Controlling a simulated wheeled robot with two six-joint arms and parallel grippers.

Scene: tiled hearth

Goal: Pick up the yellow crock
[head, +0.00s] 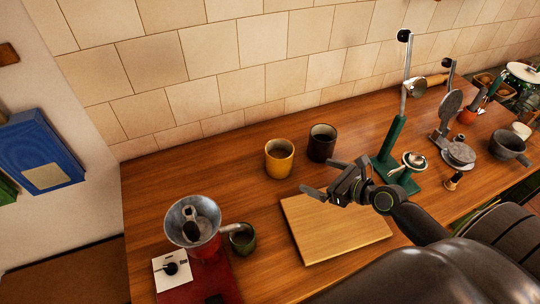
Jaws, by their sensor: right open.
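The yellow crock (279,162) stands upright on the wooden counter near the tiled wall, left of a dark brown crock. Its opening faces up and its front is unobstructed. My right gripper (324,180) is open and empty, with its fingers spread toward the left. In the picture it is just right of and below the yellow crock, over the far edge of a cutting board, and apart from the crock. My left gripper does not show.
The dark crock (321,143) is close beside the yellow one. A wooden board (335,238) lies in front. A green press stand (391,145) is to the right. A red grinder (203,240) and small dark cup (242,238) are front left. Counter left of the yellow crock is clear.

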